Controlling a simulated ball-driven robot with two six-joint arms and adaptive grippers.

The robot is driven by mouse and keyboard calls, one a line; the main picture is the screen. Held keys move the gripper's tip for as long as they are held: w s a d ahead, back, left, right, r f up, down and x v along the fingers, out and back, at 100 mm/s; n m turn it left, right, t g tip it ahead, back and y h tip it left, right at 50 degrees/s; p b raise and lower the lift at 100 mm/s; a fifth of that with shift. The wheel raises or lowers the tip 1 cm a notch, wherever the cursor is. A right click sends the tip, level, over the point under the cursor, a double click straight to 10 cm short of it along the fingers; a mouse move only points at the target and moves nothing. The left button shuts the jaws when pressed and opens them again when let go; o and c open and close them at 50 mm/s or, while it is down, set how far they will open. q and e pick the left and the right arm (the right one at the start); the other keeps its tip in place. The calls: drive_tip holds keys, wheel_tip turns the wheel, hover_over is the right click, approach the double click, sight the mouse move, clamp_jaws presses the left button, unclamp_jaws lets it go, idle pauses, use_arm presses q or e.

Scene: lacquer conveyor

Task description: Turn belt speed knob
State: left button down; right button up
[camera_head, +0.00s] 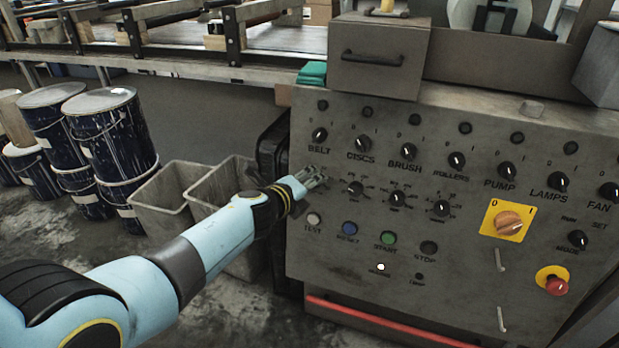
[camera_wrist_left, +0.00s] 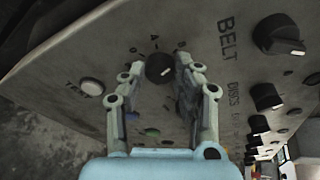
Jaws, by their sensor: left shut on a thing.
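The control panel (camera_head: 470,165) carries rows of black knobs. My left gripper (camera_head: 314,176) is at the panel's left side, below the BELT knob (camera_head: 319,135) and above the TEST button (camera_head: 313,219). In the left wrist view, my left gripper (camera_wrist_left: 160,75) is shut on a small black knob (camera_wrist_left: 159,66), with a finger on either side. This knob has a short white pointer mark and scale letters around it, and lies between the TEST button and the BELT knob (camera_wrist_left: 278,35). In the head view my fingers hide it. My right gripper is out of view.
More small knobs (camera_head: 397,198) sit to the right of my gripper. Coloured buttons (camera_head: 388,238) lie below, with a yellow-plated switch (camera_head: 509,222) and red stop button (camera_head: 555,285) farther right. Grey bins (camera_head: 165,200) and dark drums (camera_head: 110,135) stand left.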

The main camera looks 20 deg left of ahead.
use_arm(q)
drive_tip(key=m, duration=0.2)
drive_tip(key=m+y+p, duration=0.1)
drive_tip(key=m, duration=0.2)
drive_tip(key=m+y, duration=0.1)
drive_tip(key=m, duration=0.1)
drive_tip(key=shift+d+m+g+p, duration=0.25)
drive_tip(key=shift+m+g+p, duration=0.05)
drive_tip(key=shift+m+p, duration=0.1)
drive_tip(key=shift+y, duration=0.3)
drive_tip(key=c, duration=1)
unclamp_jaws()
drive_tip(key=shift+o, duration=0.2)
drive_tip(key=shift+r, duration=0.1)
